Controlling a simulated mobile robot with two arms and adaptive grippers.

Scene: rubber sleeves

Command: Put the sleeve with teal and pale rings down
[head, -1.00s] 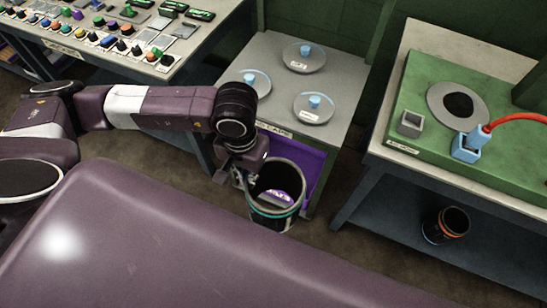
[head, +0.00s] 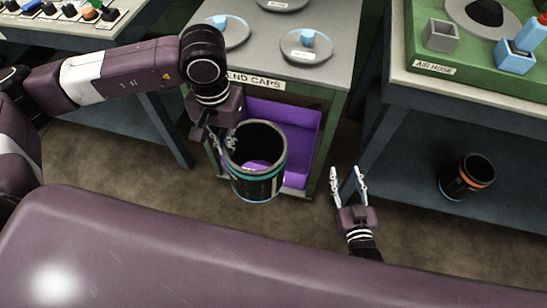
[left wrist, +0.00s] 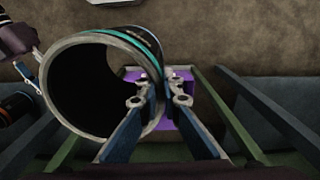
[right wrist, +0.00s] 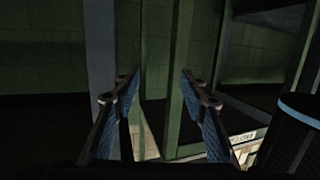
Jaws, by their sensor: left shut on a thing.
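The sleeve with teal and pale rings (head: 258,187) is a black open cylinder, held in the air in front of the end-caps table. My left gripper (head: 228,143) is shut on its rim wall; the left wrist view shows one finger inside and one outside the sleeve (left wrist: 137,42). The sleeve's mouth faces up, slightly tilted in the head view. My right gripper (head: 347,178) is open and empty, to the right of the sleeve and apart from it. In the right wrist view its fingers (right wrist: 160,85) are spread with nothing between them.
A purple bin (head: 303,135) sits under the end-caps table (head: 262,55), behind the sleeve. Another sleeve with an orange ring (head: 468,178) stands on the lower shelf (head: 415,150) of the air-hose table at right. Floor shows between the tables.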

